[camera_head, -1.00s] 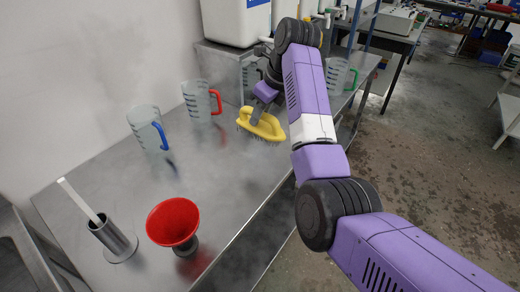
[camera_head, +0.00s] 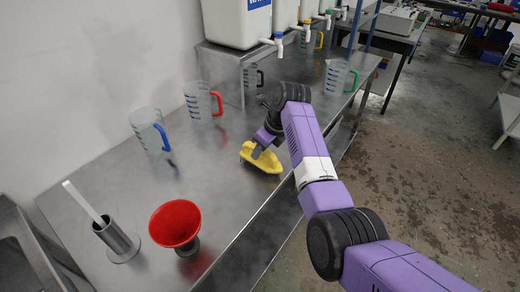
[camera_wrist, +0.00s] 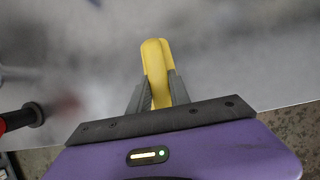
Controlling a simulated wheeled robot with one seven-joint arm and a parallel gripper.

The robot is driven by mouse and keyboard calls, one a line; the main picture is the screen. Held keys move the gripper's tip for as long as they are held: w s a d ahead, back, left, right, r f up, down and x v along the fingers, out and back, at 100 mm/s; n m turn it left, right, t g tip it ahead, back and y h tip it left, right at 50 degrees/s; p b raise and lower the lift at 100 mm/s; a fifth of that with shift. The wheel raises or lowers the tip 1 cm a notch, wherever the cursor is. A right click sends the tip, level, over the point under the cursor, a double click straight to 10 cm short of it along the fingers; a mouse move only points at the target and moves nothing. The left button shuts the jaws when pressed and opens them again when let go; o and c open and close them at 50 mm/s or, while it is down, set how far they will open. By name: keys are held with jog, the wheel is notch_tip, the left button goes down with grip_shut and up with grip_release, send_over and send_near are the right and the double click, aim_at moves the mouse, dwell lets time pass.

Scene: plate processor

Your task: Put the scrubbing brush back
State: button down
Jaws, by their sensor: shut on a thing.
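The scrubbing brush (camera_head: 262,160) is yellow with a loop handle. It is at the steel table's surface or just above it, right of the red-handled jug; I cannot tell whether it touches. My gripper (camera_head: 257,150) is shut on its handle from above. In the wrist view the yellow handle (camera_wrist: 156,70) stands between my two grey fingers (camera_wrist: 158,92). The bristles are hidden from view now.
Jugs with blue (camera_head: 150,132), red (camera_head: 202,101) and green (camera_head: 337,77) handles stand on the steel table (camera_head: 110,178). A red funnel (camera_head: 175,222) and a metal cylinder holding a white stick (camera_head: 117,238) are at the front. White containers (camera_head: 238,22) stand on a raised shelf behind.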

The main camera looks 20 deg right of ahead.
jog(key=shift+f, duration=0.15)
jog(key=c, duration=1.2)
grip_release()
jog(key=v, duration=1.2)
jog(key=shift+r+b, duration=0.25)
jog(key=shift+b, duration=0.15)
jog(key=shift+w, duration=0.1)
